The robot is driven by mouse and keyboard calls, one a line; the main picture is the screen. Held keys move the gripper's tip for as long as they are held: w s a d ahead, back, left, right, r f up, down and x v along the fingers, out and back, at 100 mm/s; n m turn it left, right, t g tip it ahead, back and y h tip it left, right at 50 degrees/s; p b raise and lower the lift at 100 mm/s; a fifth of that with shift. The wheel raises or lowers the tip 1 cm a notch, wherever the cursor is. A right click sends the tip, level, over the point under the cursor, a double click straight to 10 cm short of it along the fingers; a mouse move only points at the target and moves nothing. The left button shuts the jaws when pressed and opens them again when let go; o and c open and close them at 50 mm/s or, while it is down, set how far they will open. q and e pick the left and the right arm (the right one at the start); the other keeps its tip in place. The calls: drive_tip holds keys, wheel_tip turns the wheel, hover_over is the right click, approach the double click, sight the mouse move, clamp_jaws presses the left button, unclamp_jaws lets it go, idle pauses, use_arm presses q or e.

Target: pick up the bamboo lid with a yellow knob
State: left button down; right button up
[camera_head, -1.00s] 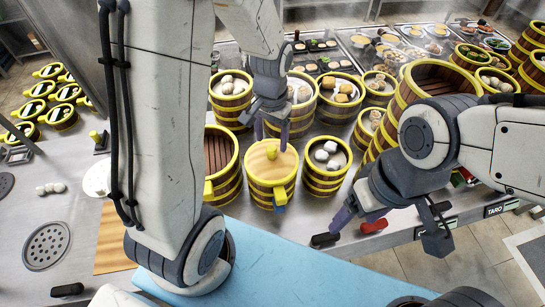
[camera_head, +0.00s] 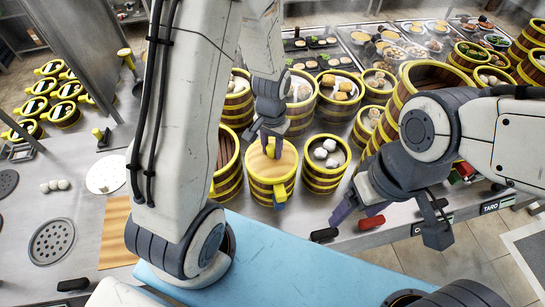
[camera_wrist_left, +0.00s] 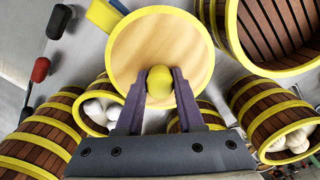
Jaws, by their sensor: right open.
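The round bamboo lid (camera_head: 258,164) with a yellow rim covers a steamer near the middle of the counter. My right gripper (camera_head: 388,220) is open and empty at the counter's front edge, to the right.
An open empty steamer (camera_head: 228,180) stands close left of the lid, and one with white buns (camera_head: 318,183) stands close right. More filled steamers stand behind. Large steamers (camera_head: 445,75) tower at the right. A bare wooden board (camera_head: 117,238) lies at the left.

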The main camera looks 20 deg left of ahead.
sight(272, 145)
use_arm(q)
drive_tip(key=shift+r, duration=0.1)
drive_tip(key=shift+r+b, duration=0.3)
drive_tip(key=shift+r, duration=0.3)
wheel_tip(272, 145, up, 2)
drive_tip(key=shift+w+r+b, duration=0.1)
drive_tip(key=shift+r+b, duration=0.05)
drive_tip(key=shift+b, duration=0.25)
drive_tip(key=s+d+r+b, duration=0.3)
drive_tip(key=s+d+r, duration=0.3)
drive_tip(key=d, duration=0.4)
drive_tip(key=shift+r, duration=0.7)
drive_tip(key=shift+s, duration=0.1)
drive_tip(key=c, duration=1.5)
unclamp_jaws()
clamp_jaws()
